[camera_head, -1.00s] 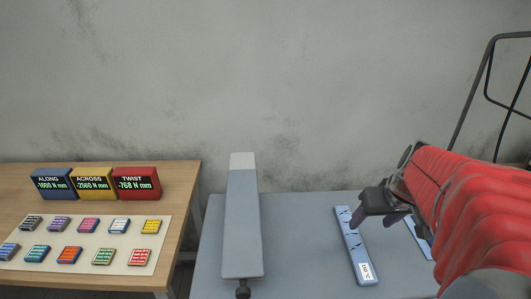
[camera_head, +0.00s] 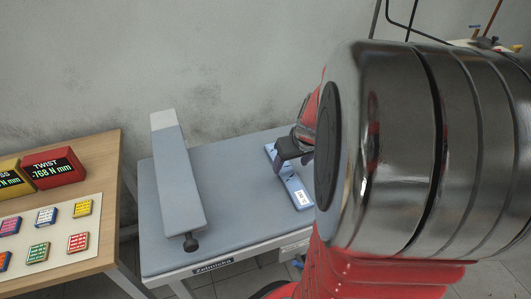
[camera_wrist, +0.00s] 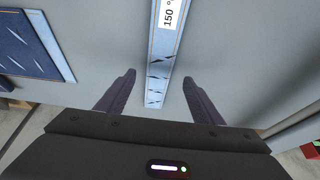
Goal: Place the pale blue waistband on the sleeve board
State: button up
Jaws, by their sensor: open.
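The pale blue waistband (camera_head: 293,190) is a long narrow strip with dark marks and a white label. It lies flat on the grey-blue table, right of the sleeve board (camera_head: 181,190). The sleeve board is a long, raised, padded grey-blue board with a pale far end and a dark knob at its near end; its top is bare. My gripper (camera_wrist: 158,75) is open and empty above the waistband (camera_wrist: 162,62). In the wrist view, its fingers stand either side of the strip, apart from it. My arm hides part of my gripper in the head view.
A dark blue piece with a pale border (camera_wrist: 28,42) lies on the table beside the waistband. A wooden table (camera_head: 105,262) at left holds a red TWIST readout (camera_head: 53,167) and several coloured blocks. The grey-blue table (camera_head: 235,222) is clear between board and waistband.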

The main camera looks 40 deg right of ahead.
aim_at(287, 171)
jog(key=shift+x, duration=2.6)
jog(key=shift+s+d, duration=0.1)
jog(key=c, duration=1.3)
jog(key=shift+o, duration=0.2)
notch_tip(287, 171, up, 10)
